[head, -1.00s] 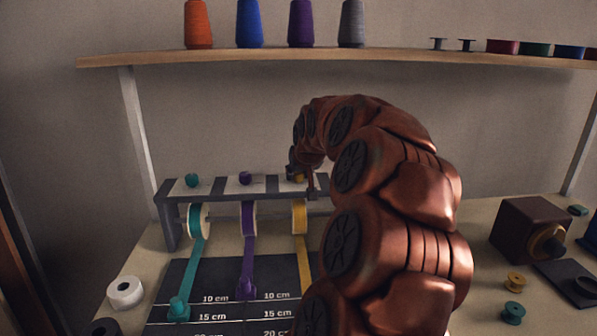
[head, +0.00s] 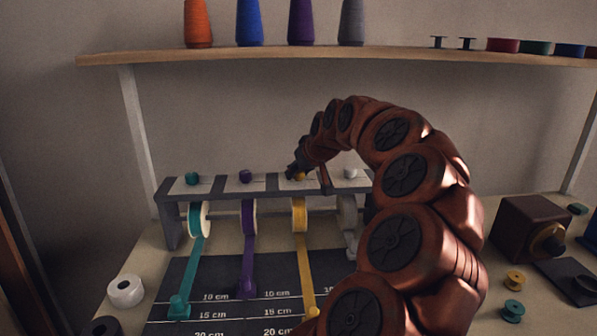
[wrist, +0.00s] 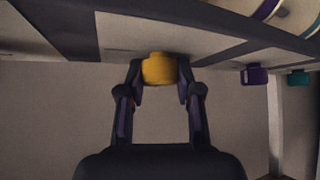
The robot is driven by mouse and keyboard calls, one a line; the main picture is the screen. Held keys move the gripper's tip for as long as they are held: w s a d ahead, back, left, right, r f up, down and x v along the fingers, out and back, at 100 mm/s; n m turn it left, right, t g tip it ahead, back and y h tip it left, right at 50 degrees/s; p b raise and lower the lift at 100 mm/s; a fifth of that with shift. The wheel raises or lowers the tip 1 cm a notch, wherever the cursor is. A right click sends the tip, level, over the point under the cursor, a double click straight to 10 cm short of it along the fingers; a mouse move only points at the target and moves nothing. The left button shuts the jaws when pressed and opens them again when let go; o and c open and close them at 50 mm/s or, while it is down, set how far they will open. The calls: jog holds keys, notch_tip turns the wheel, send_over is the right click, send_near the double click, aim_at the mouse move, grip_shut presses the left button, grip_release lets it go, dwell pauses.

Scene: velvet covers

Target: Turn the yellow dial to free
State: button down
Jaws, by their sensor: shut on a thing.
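The yellow dial (wrist: 158,69) sits on the rack's top plate, between my gripper's fingers in the wrist view. My gripper (head: 300,175) is shut on it. In the head view only a little of the yellow dial (head: 300,177) shows, partly hidden by the gripper. Below it a yellow ribbon spool (head: 299,215) hangs in the rack, and its yellow ribbon (head: 303,265) runs down over the dark ruled board. Any marking beside the dial is too small or hidden to read.
Teal (head: 192,178), purple (head: 245,176) and white (head: 350,173) dials stand on the same rack (head: 218,194). A shelf (head: 330,56) with thread cones runs above. Loose spools and a dark box (head: 528,228) are at the right.

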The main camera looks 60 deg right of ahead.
jog(key=shift+r, duration=0.1)
jog(key=c, duration=0.8)
grip_release()
jog(key=shift+o, duration=0.2)
jog(key=v, duration=1.1)
jog(key=shift+s+a+r, duration=0.25)
